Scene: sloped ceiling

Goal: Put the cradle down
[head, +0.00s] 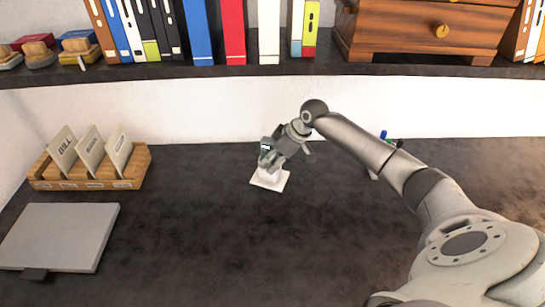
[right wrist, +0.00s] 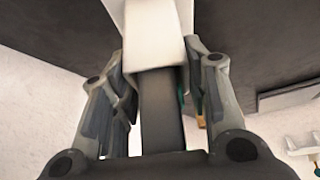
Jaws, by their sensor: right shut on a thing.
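The white cradle (head: 270,180) is at the middle of the dark desk, with a flat square base and a white upright part partly hidden by the gripper. My right gripper (head: 273,156) reaches over it from the right and is shut on it. In the right wrist view the white body of the cradle (right wrist: 157,35) sits between the two fingers (right wrist: 160,75). I cannot tell whether the base touches the desk or hangs just above it. My left gripper is not in view.
A wooden card holder (head: 90,185) and a closed grey laptop-like slab (head: 60,236) lie at the left. A shelf (head: 180,72) with binders and a wooden drawer box (head: 425,30) overhangs the back. Pens (head: 383,135) show behind my right arm. The desk's front middle is clear.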

